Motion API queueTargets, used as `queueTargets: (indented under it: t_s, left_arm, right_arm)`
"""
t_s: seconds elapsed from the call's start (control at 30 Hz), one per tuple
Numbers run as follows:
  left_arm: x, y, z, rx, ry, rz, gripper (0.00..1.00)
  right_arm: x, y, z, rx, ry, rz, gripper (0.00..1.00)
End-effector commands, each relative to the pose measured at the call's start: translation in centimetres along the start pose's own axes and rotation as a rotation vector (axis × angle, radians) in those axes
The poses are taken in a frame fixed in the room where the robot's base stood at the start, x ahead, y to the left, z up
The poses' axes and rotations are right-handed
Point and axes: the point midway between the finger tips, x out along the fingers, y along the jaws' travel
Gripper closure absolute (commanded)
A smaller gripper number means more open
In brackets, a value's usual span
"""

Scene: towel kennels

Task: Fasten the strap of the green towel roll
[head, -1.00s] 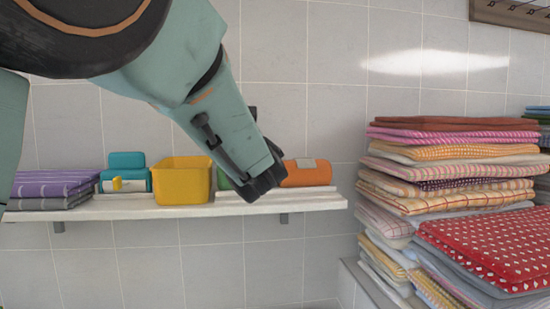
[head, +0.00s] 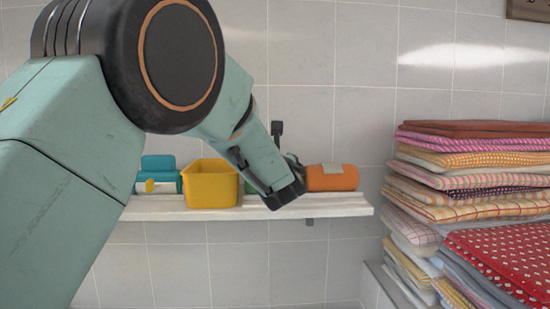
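The green towel roll (head: 250,188) lies on the white wall shelf (head: 340,207), between a yellow bin and an orange roll. Only a sliver of green shows; my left gripper hides the rest, strap included. My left gripper (head: 286,192) reaches in from the left and points down to the right in front of the roll. Its dark fingers overlap the roll in the picture. I cannot tell whether they touch it or whether they are open or shut. My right gripper is not in view.
The orange roll (head: 332,178) with a beige patch lies close on the right. Tall stacks of folded towels (head: 470,185) stand at right. The shelf's right end is bare.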

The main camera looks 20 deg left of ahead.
Motion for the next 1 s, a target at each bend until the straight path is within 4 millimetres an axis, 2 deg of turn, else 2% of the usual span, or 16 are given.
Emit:
queueTargets:
  t_s: [0.2, 0.83, 1.0]
  left_arm:
    - [0.02, 0.02, -0.10, 0.000, 0.001, 0.000, 0.31]
    - [-0.01, 0.02, -0.07, -0.001, 0.001, 0.000, 0.84]
    - [0.10, 0.05, 0.08, -0.002, 0.025, 0.002, 0.85]
  right_arm:
    - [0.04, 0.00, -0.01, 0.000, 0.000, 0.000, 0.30]
    - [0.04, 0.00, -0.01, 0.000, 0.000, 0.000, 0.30]
    - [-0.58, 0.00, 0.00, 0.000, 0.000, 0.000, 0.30]
